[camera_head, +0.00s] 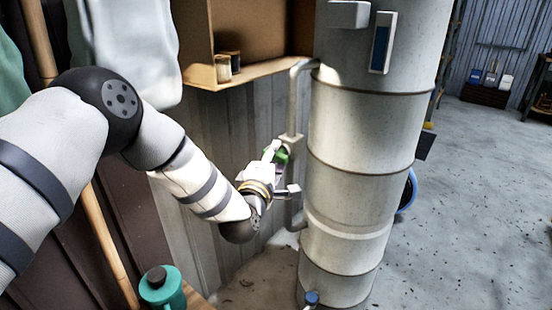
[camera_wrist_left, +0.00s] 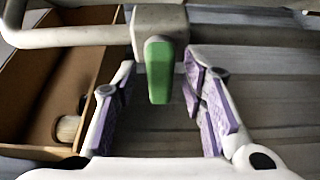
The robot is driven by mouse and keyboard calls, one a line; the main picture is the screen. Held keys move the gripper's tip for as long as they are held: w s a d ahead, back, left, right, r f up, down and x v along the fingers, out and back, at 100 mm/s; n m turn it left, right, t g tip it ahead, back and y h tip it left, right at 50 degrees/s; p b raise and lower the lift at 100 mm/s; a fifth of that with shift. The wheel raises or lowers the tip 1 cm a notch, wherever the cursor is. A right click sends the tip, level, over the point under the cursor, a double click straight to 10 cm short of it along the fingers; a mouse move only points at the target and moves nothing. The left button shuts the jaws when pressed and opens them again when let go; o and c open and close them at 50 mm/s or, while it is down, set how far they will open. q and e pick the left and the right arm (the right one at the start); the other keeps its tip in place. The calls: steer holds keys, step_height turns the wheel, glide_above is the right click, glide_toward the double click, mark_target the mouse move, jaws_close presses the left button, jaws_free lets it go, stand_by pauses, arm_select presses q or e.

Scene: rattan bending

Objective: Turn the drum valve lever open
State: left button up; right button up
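The drum (camera_head: 362,140) is a tall pale grey cylinder in the head view, with a pipe (camera_head: 294,95) running down its left side. The valve lever is green; it shows beside the pipe in the head view (camera_head: 283,155), partly hidden by my gripper. In the left wrist view the green lever (camera_wrist_left: 159,70) hangs from the grey valve body (camera_wrist_left: 160,20) on the pipe. My left gripper (camera_wrist_left: 164,80) is open, its purple-padded fingers on either side of the lever with gaps to both. In the head view my left gripper (camera_head: 279,170) is at the valve. My right gripper is out of view.
A wooden shelf box (camera_head: 250,68) with small jars (camera_head: 223,68) is above and left of the valve. A teal canister (camera_head: 162,287) stands at the bottom left. A corrugated wall is behind my left arm. Open concrete floor (camera_head: 470,200) lies to the right.

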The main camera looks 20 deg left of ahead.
arm_select(q)
steer(key=shift+w, duration=0.55)
jaws_close()
